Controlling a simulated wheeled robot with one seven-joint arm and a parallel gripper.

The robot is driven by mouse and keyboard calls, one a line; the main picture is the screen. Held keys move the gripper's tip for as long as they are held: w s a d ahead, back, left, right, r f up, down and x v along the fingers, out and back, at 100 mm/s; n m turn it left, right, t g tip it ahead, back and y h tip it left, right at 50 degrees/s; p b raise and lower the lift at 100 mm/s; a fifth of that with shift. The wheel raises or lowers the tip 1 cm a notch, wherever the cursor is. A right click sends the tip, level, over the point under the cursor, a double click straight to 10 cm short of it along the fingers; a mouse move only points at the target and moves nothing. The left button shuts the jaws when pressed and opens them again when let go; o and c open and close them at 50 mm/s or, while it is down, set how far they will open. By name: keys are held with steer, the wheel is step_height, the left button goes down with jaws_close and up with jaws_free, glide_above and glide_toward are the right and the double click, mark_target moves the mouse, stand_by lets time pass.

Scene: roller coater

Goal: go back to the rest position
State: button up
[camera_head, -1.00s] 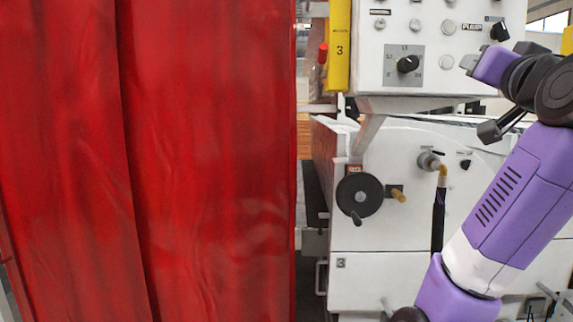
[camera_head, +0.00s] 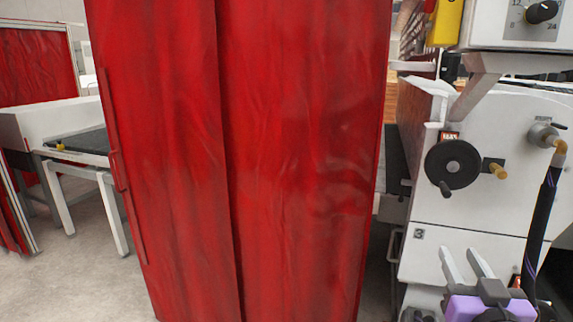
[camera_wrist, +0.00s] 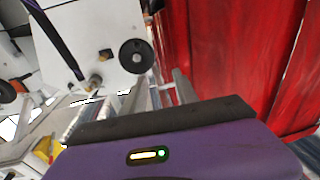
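My gripper (camera_head: 460,255) shows at the lower right of the head view, with its purple body and two grey fingers pointing up. The fingers are apart and I see nothing held between them. In the wrist view my gripper (camera_wrist: 155,85) also has its fingers spread, with open space between them. It is in front of the white roller coater (camera_head: 470,235). The rest of my arm is mostly out of the head view.
A red curtain panel (camera_head: 300,160) fills the middle, left of the machine. The machine carries a black handwheel (camera_head: 452,164) and a dark hose (camera_head: 537,230). A white table (camera_head: 85,165) stands at the left; floor (camera_head: 75,280) before it is clear.

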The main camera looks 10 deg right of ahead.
steer(key=s+a+f+n+y, duration=0.1)
steer(key=s+a+f+y, duration=0.1)
steer(key=s+a+f, duration=0.3)
steer(key=s+a+f+n+y, duration=0.1)
steer(key=s+a+f, duration=0.15)
steer(key=f, duration=0.35)
steer(key=s+a+f+y, duration=0.1)
steer(key=s+a, duration=0.3)
steer(key=s, duration=0.4)
steer(key=s+a+f+n+g+y, duration=0.1)
steer(key=s+a+f, duration=0.3)
steer(key=s, duration=0.5)
steer(key=s+a+f+n+g+y, duration=0.1)
steer(key=s+a, duration=0.3)
steer(key=s, duration=0.4)
steer(key=shift+s+a+f+y, duration=0.15)
steer(key=shift+a+f+y, duration=0.1)
steer(key=shift+f+y, duration=0.5)
